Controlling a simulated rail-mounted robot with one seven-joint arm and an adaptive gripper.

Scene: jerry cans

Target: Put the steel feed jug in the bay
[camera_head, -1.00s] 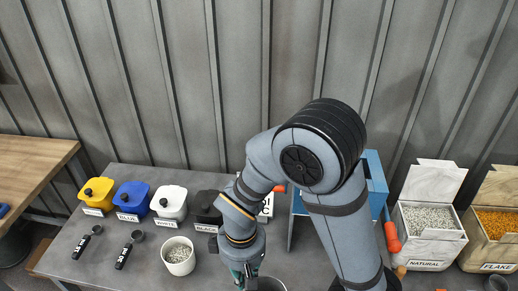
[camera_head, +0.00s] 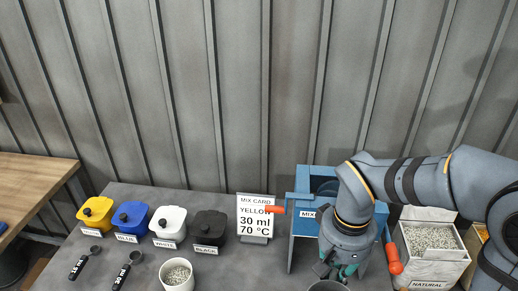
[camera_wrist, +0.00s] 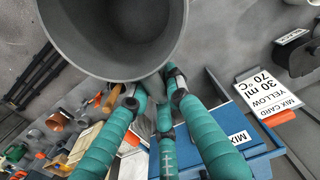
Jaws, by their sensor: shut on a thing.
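My gripper (camera_head: 345,272) is at the bottom of the head view, just in front of the blue mixing unit labelled MIX (camera_head: 305,226). Its teal fingers (camera_wrist: 152,88) are shut on the wall of a grey steel jug (camera_wrist: 60,35), which fills the top of the wrist view. The jug's mouth faces the wrist camera and its inside looks empty. The jug (camera_head: 327,287) is cut off by the lower edge of the head view. The blue unit also shows in the wrist view (camera_wrist: 262,137). My arm hides part of it, and the bay inside is not clearly seen.
Left of the unit stand a mix card (camera_head: 255,215) reading yellow, 30 ml, 70 °C, and yellow, blue, white and black cans (camera_head: 168,222). Scoops (camera_head: 85,262) and a white pellet cup (camera_head: 177,275) lie in front. A natural pellet box (camera_head: 432,240) and orange handle (camera_head: 393,258) are right.

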